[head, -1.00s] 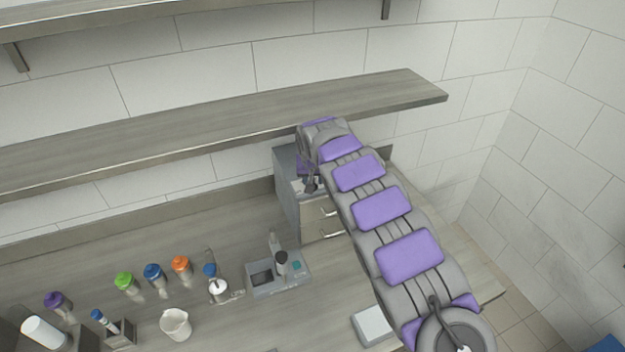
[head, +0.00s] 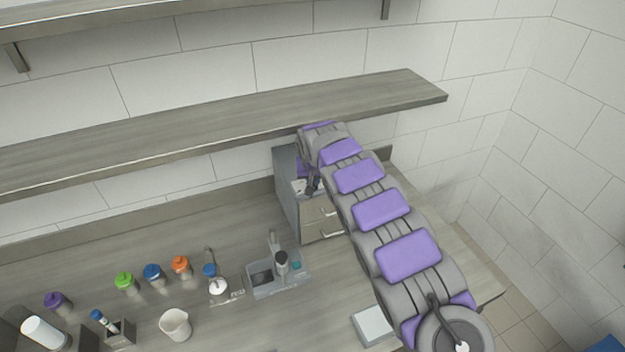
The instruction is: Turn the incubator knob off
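The incubator (head: 287,188) looks to be the grey box with handled doors at the back right of the counter, under the shelf. My arm reaches over it from the lower right and covers much of its top and right side. My gripper (head: 309,182) is at the incubator's upper front, small and partly hidden by my arm. I cannot tell whether it is open or shut, or whether it touches anything. The knob cannot be made out; a small pale panel (head: 299,187) shows beside the gripper.
A long shelf (head: 220,122) hangs just above the incubator and my wrist. A grey device (head: 283,280) stands in front. Several capped bottles, a white beaker (head: 175,324) and a tube rack (head: 120,331) stand at left. A pale box (head: 372,325) lies near my arm.

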